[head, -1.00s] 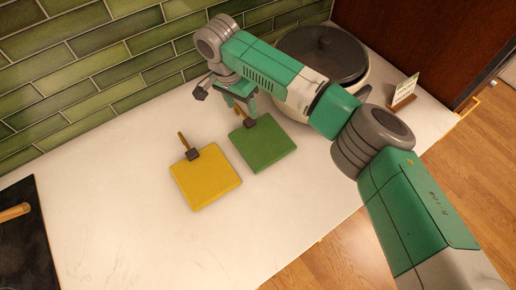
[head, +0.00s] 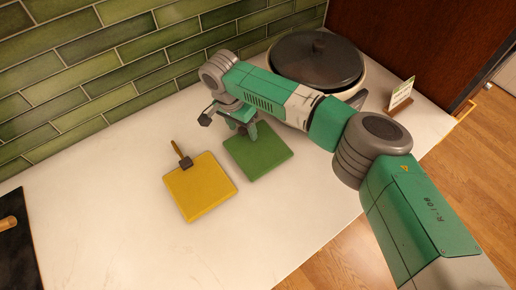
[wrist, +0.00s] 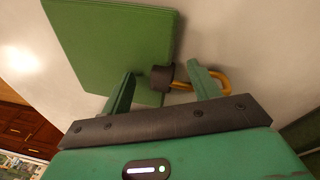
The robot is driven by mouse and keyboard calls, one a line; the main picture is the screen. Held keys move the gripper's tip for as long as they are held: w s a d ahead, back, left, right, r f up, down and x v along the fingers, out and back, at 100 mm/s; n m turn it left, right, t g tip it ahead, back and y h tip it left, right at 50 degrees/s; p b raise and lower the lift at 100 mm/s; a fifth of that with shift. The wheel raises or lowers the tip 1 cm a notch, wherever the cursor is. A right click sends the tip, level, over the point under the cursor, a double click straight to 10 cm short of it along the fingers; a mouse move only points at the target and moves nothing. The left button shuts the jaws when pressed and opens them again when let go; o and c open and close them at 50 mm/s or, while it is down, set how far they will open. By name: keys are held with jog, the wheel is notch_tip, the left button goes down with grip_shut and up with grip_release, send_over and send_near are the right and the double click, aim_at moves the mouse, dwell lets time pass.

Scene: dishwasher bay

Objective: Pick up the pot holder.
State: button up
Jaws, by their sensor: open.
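A square green pot holder (head: 259,153) lies flat on the white counter in the head view. In the wrist view the green pot holder (wrist: 112,42) has a dark block and an amber loop (wrist: 222,76) at its edge. My gripper (wrist: 163,84) is open, with one finger on each side of the dark block (wrist: 161,78). I cannot tell whether the fingers touch it. In the head view my gripper (head: 246,130) is low at the back edge of the green pot holder and hides its block. A similar yellow pot holder (head: 201,188) lies to the left.
A large pot with a dark lid (head: 317,60) stands behind my arm at the back right. A small card stand (head: 400,97) is near the right edge. A dark board (head: 17,250) lies far left. The front middle counter is clear.

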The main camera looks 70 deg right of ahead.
jog(key=c, duration=1.2)
jog(key=shift+r, duration=0.1)
notch_tip(320, 180, up, 18)
jog(key=p, duration=0.4)
notch_tip(320, 180, up, 6)
jog(key=p, duration=0.9)
send_over(242, 130)
